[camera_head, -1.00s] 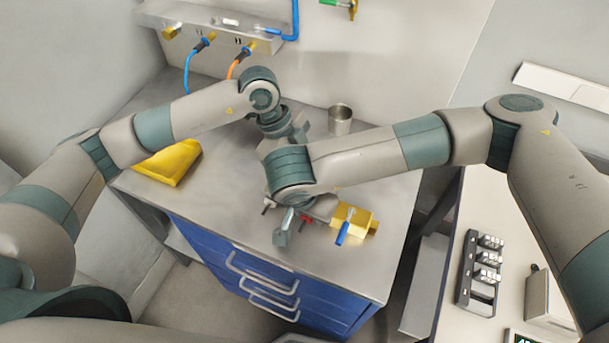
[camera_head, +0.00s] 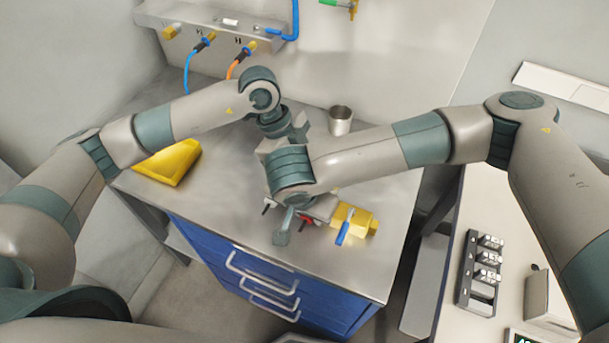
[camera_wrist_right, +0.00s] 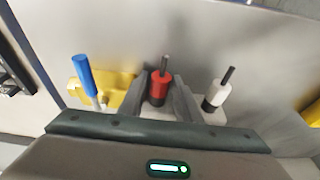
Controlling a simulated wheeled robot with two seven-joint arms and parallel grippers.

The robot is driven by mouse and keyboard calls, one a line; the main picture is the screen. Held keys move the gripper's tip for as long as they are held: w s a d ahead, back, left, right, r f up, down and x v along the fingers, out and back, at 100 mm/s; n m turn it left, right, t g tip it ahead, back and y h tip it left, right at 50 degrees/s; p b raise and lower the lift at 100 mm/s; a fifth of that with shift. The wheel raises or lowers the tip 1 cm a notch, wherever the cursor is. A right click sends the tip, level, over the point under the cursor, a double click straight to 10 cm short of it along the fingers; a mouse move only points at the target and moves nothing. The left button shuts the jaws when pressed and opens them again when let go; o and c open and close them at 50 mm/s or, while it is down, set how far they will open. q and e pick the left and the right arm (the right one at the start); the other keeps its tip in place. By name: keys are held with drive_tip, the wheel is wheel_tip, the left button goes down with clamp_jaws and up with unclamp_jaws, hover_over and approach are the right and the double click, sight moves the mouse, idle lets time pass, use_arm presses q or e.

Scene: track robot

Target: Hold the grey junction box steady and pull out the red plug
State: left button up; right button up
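The grey junction box (camera_head: 323,208) lies on the bench top, partly hidden by my right wrist. The red plug (camera_head: 307,219) shows at its near edge. In the right wrist view, the red plug (camera_wrist_right: 159,88) stands between the two fingers of my right gripper (camera_wrist_right: 161,84). The fingers are close on both sides; whether they touch it is unclear. A white plug with a dark pin (camera_wrist_right: 217,95) stands to the right in that view. My left gripper (camera_head: 288,137) is behind my right wrist; its fingertips are hidden, so its hold on the box cannot be seen.
A yellow block (camera_head: 352,222) with a blue-handled tool (camera_head: 343,232) lies right of the box. A metal cup (camera_head: 340,120) stands behind, and a yellow case (camera_head: 168,163) lies at left. A wall panel with cables (camera_head: 215,30) is at the back.

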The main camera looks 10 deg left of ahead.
sight(300, 230)
clamp_jaws()
drive_tip(key=shift+s+a, duration=0.15)
drive_tip(key=shift+s, duration=0.25)
idle(0.4)
drive_tip(key=shift+s+a, duration=0.2)
drive_tip(key=shift+s, duration=0.65)
drive_tip(key=shift+s+a, duration=0.2)
drive_tip(key=shift+s, duration=0.6)
drive_tip(key=shift+r, duration=0.1)
drive_tip(key=shift+r, duration=3.95)
